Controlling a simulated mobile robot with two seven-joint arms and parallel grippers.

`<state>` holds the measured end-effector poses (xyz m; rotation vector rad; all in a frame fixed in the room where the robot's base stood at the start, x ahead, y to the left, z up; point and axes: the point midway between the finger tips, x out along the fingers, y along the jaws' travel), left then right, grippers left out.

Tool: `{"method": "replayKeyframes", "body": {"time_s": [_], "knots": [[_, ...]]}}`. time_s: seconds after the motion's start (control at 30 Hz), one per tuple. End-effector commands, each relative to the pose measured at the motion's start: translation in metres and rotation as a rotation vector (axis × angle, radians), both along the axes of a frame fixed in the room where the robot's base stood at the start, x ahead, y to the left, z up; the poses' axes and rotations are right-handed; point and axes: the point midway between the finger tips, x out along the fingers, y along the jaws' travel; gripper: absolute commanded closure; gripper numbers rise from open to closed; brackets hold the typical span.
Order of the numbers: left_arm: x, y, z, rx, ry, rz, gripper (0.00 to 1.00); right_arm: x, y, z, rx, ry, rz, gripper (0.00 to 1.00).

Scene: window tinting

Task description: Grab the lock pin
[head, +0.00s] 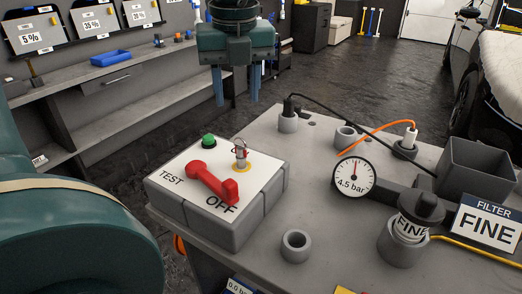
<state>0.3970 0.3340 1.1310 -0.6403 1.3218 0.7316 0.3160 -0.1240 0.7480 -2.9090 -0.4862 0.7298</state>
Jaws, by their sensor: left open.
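The lock pin (240,153) is a small metallic pin with a thin red ring or cord at its top. It stands upright in a yellow-rimmed hole on the white top of a grey control box (243,219). A red lever (213,184) lies beside it on the same panel, its handle end near the OFF label. A green button (208,141) is behind the lever. My left gripper (236,98) is open and empty, its two fingers pointing down, above and behind the box as seen here. The fingers are apart from the pin. My right gripper is not in view.
On the grey bench (336,245) are a 4.5 bar gauge (354,177), a FINE filter (409,228) in a holder, an empty dark bin (475,169), and several round sockets. Black and orange cables cross the back. A shelf (120,88) stands behind at left.

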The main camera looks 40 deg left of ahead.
Motion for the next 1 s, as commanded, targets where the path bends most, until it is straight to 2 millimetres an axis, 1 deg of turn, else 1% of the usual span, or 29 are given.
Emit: {"method": "replayKeyframes", "body": {"time_s": [0.07, 0.3, 0.4, 0.63, 0.83, 0.9, 1.0], "knots": [[0.0, 0.001, -0.008, 0.013, 0.005, 0.0, 0.57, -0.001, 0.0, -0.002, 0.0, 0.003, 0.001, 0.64], [0.003, 0.006, -0.053, 0.009, 0.008, 0.001, 0.57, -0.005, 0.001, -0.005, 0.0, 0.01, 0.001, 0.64], [0.005, 0.007, -0.067, 0.009, 0.007, 0.0, 0.57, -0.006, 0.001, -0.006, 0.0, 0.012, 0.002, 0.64], [0.007, 0.008, -0.083, 0.009, 0.006, 0.0, 0.57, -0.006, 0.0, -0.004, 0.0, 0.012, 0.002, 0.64], [0.01, 0.006, -0.113, 0.008, 0.007, -0.001, 0.57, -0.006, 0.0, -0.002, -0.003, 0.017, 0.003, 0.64], [0.011, 0.007, -0.121, 0.008, 0.005, 0.0, 0.57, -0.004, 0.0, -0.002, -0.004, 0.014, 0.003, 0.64], [0.011, 0.008, -0.128, 0.007, 0.004, 0.0, 0.57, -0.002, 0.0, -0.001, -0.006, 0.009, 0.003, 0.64]]}}
